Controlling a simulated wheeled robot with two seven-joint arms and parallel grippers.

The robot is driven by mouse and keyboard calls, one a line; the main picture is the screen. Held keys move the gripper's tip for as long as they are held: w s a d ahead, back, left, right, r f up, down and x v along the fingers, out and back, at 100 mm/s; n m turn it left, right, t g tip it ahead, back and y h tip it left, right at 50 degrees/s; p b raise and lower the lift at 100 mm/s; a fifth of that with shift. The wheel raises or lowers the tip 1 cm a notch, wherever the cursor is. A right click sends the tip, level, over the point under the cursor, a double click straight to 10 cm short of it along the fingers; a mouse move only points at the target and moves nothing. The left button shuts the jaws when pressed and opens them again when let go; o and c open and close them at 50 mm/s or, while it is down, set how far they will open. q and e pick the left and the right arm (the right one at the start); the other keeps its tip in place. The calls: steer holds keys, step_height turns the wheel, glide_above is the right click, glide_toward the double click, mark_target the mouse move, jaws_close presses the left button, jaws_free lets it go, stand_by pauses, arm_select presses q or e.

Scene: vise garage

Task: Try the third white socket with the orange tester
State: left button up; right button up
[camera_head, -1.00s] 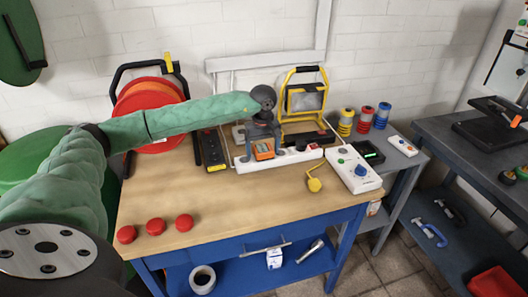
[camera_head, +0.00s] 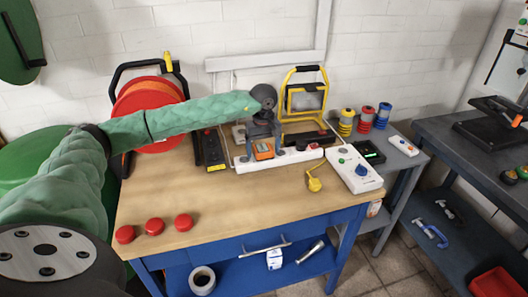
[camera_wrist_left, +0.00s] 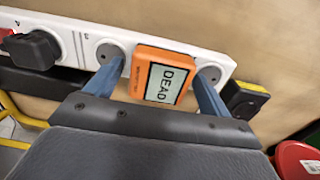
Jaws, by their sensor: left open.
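The orange tester (camera_head: 263,151) sits on the white socket strip (camera_head: 243,164) on the workbench. Its screen reads DEAD in the left wrist view, where the tester (camera_wrist_left: 163,75) covers the socket under it. My left gripper (camera_head: 264,146) is over it, with one finger on each side and a gap between the fingers and the orange case. An uncovered round socket (camera_wrist_left: 110,50) shows to the tester's left in the wrist view, and another is partly hidden behind the right finger. A black plug (camera_wrist_left: 32,48) is in the strip farther left. My right gripper is out of view.
A work lamp (camera_head: 303,98) stands behind the strip, and a red cable reel (camera_head: 150,100) and black power strip (camera_head: 210,147) are to the left. A white box with a blue knob (camera_head: 354,170) and yellow object (camera_head: 314,181) are at right. The front middle bench is clear.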

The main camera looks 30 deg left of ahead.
mark_target(263, 147)
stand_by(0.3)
arm_select(q)
steer(key=c, duration=1.4)
steer(key=shift+r+p, duration=0.75)
steer(key=shift+r, duration=2.25)
